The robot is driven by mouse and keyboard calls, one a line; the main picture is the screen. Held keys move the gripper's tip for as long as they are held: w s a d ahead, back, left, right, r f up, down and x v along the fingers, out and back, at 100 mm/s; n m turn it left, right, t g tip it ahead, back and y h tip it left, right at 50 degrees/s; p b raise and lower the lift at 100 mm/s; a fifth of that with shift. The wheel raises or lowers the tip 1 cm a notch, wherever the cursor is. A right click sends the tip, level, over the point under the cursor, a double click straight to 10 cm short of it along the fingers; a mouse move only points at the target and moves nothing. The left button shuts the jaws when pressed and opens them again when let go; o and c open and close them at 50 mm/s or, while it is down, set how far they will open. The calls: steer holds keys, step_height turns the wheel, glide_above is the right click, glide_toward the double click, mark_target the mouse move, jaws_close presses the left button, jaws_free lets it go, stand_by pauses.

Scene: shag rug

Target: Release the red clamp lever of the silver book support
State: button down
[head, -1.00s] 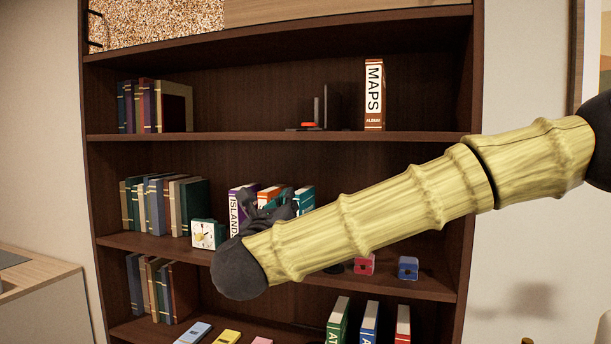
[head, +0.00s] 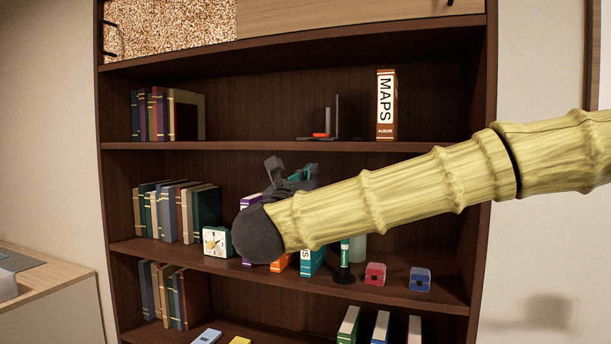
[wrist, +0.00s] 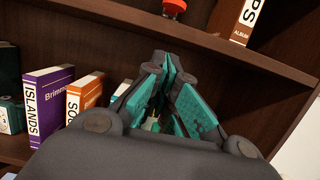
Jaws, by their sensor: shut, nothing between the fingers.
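The book support (head: 328,121) stands on the upper open shelf, left of the MAPS album. It shows as a thin grey upright beside a darker upright plate. Its red clamp lever (head: 321,135) sits low at its foot, close to the shelf's front. In the wrist view a red part (wrist: 174,6) shows at the top edge, cut off by the frame. My gripper (head: 292,172) is below that shelf, in front of the middle shelf's books. In the wrist view my gripper (wrist: 166,68) has its teal-padded fingers together and empty, apart from the red part.
The MAPS album (head: 386,104) stands right of the support. The upper shelf board (head: 250,146) runs just above my gripper. The middle shelf holds books, a white-faced clock (head: 216,241), a red box (head: 375,273) and a blue box (head: 420,279). The upper shelf's left-centre is bare.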

mark_target(322, 148)
steer(key=w+r+p, duration=0.1)
steer(key=w+d+r+p, duration=0.1)
steer(key=w+r, duration=0.1)
steer(key=w+r+p, duration=0.1)
steer(key=r+p, duration=0.1)
steer(key=shift+w+d+r, duration=0.1)
steer(key=shift+w+d, duration=0.15)
steer(key=shift+w, duration=0.3)
steer(key=shift+s, duration=0.1)
